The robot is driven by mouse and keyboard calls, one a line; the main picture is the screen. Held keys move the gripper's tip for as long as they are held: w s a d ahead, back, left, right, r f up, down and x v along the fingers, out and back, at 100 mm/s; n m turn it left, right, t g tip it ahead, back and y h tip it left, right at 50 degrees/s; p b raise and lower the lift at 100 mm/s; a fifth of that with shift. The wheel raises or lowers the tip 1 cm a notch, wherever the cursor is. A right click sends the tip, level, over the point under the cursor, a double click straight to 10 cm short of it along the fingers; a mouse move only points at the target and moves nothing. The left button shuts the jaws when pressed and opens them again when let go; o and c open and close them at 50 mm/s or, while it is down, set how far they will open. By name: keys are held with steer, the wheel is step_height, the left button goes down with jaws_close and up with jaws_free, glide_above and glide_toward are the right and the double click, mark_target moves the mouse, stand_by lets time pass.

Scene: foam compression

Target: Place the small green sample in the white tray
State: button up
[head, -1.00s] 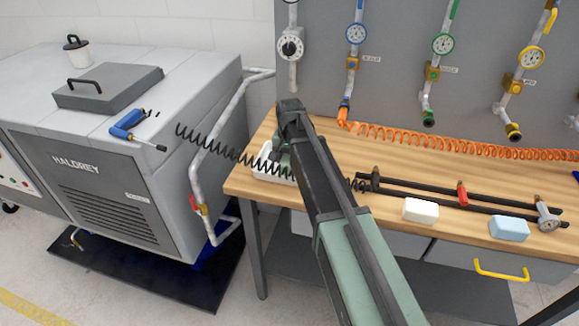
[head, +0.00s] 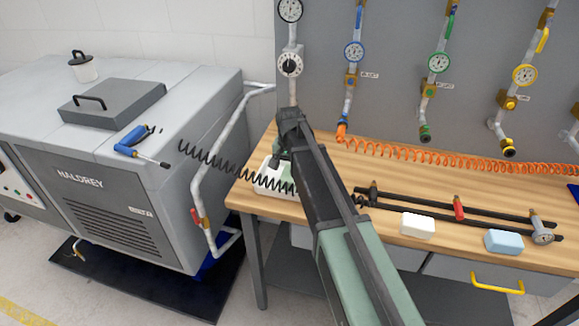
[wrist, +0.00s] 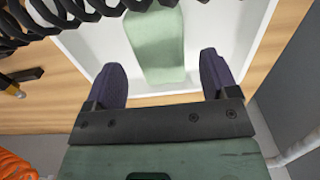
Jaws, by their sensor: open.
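The small green sample (wrist: 158,45) is a pale green block lying inside the white tray (wrist: 232,45) in the wrist view. My gripper (wrist: 161,80) is open, with its two dark purple fingers apart. The sample's near end lies between and just beyond the fingertips, and I see no finger touching it. In the head view the tray (head: 266,184) sits at the left end of the wooden bench, partly hidden by my arm and a black coil.
A black coiled hose (head: 222,165) hangs across the tray area, and it crosses the top left of the wrist view (wrist: 70,15). Black rails (head: 450,208), a white block (head: 417,225) and a blue block (head: 504,241) lie to the right. A grey machine (head: 100,180) stands left.

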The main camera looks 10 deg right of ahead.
step_height(320, 180, up, 9)
steer(key=p, duration=0.8)
steer(key=s+f+n+b, duration=0.1)
steer(key=s+n, duration=0.1)
steer(key=s, duration=1)
steer(key=s+f+n+b, duration=0.1)
steer(key=s+n+b, duration=0.1)
steer(key=s, duration=1)
steer(key=shift+s+f+n, duration=0.3)
steer(key=shift+f+n, duration=0.05)
steer(key=shift+n, duration=0.45)
steer(key=shift+d, duration=0.15)
